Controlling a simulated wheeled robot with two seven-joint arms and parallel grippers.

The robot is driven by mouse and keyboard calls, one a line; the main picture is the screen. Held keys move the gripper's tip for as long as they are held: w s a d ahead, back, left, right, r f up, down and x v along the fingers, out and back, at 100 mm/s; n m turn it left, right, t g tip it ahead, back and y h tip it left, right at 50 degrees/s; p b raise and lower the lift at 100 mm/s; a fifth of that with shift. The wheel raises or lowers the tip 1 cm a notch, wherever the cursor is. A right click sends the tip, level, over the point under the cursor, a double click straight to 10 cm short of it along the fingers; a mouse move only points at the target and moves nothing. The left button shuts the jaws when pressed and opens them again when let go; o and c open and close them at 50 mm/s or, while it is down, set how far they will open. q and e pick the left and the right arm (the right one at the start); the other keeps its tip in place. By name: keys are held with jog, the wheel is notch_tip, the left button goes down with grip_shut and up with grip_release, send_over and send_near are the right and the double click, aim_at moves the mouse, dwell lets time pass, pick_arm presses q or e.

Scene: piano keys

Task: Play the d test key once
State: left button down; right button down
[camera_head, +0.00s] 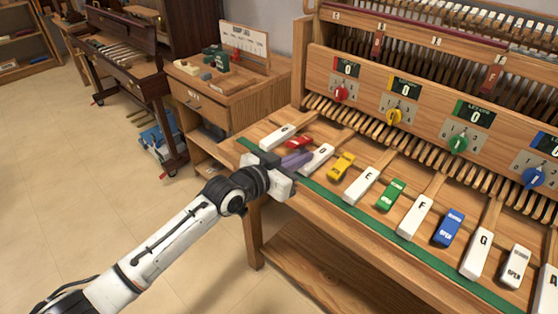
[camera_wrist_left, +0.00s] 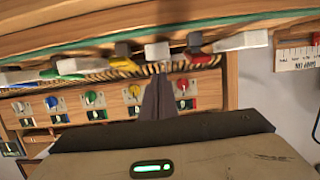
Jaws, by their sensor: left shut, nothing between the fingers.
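The white D key (camera_head: 318,157) is in a row on the wooden bench, between a red block (camera_head: 299,142) and a yellow block (camera_head: 341,165). My left gripper (camera_head: 297,160) is shut and empty, with its dark purple-grey fingers at the D key's near left part, partly covering it. The left wrist view is upside down; there the shut fingers (camera_wrist_left: 159,97) point up toward a white key end (camera_wrist_left: 157,51), which appears to be D. I cannot tell whether the tips touch the key. My right gripper is out of view.
White keys C (camera_head: 279,136), E (camera_head: 360,186), F (camera_head: 415,217) and G (camera_head: 477,253) stand along the bench, with green (camera_head: 391,194) and blue (camera_head: 449,228) blocks between. A panel with coloured knobs and counters (camera_head: 404,88) rises behind. A small cabinet (camera_head: 225,95) stands left.

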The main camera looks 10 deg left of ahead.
pick_arm(q)
jog(key=v, duration=1)
jog(key=shift+r, duration=0.15)
jog(key=shift+s, duration=0.15)
